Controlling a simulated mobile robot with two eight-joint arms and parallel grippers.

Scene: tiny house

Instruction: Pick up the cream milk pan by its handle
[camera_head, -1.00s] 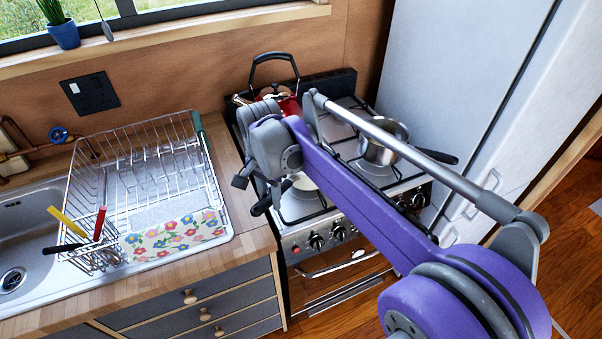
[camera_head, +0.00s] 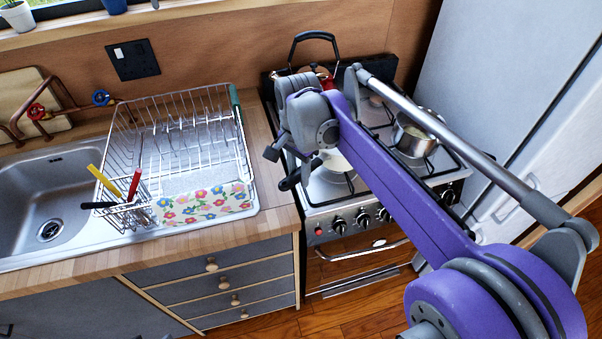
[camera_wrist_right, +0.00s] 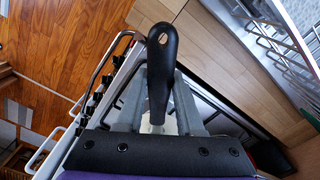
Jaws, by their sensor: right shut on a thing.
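The cream milk pan (camera_head: 336,160) is on the front left of the stove, mostly hidden behind my right arm and wrist. Its black handle (camera_head: 290,180) points toward the dish rack side. In the right wrist view the handle (camera_wrist_right: 162,70), with a hole near its end, stands between the two grey fingers. My right gripper (camera_head: 279,150) is shut on this handle, which also shows from the wrist (camera_wrist_right: 158,105). The pan's base is hidden, so I cannot tell whether it touches the burner. My left gripper is not in view.
A steel saucepan (camera_head: 415,138) sits on the right of the stove (camera_head: 340,225). A kettle with a tall black handle (camera_head: 313,37) is at the back left. A wire dish rack (camera_head: 165,135) stands left on the counter, beside the sink (camera_head: 70,180). The fridge (camera_head: 480,70) borders the right.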

